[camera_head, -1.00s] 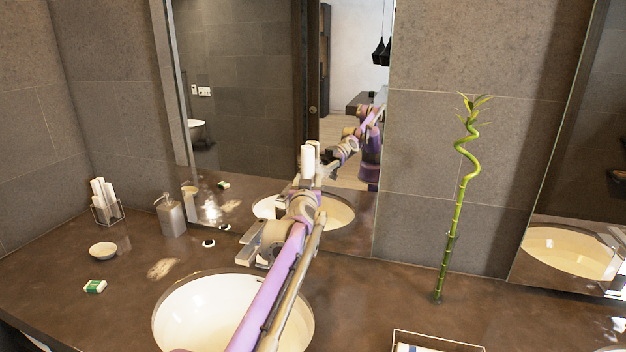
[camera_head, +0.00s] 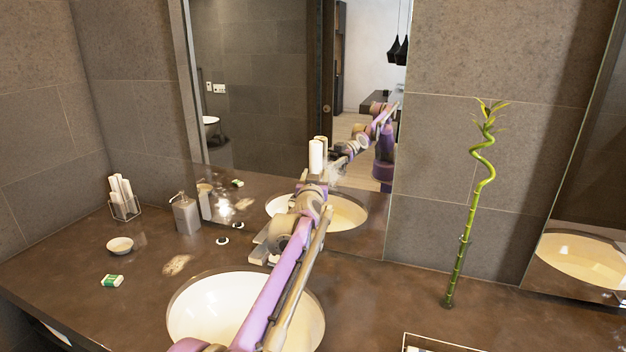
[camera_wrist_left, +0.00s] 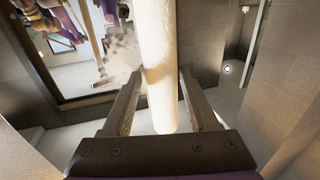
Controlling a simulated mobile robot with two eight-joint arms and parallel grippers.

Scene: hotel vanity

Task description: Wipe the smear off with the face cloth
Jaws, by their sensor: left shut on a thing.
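My left gripper (camera_head: 316,178) is shut on a white rolled face cloth (camera_head: 317,155) and holds it upright, above the counter in front of the mirror. In the left wrist view the cloth (camera_wrist_left: 160,65) stands between the two fingers. A pale smear (camera_head: 178,265) lies on the brown counter (camera_head: 75,262), left of the near basin. The cloth is well to the right of the smear and apart from it. My right gripper is not in view.
A white basin (camera_head: 205,310) lies below my left arm. Left of the smear are a green-and-white soap box (camera_head: 112,281) and a small bowl (camera_head: 120,245). A soap dispenser (camera_head: 186,214), a rack of rolls (camera_head: 123,198) and a bamboo stem (camera_head: 462,245) stand along the wall.

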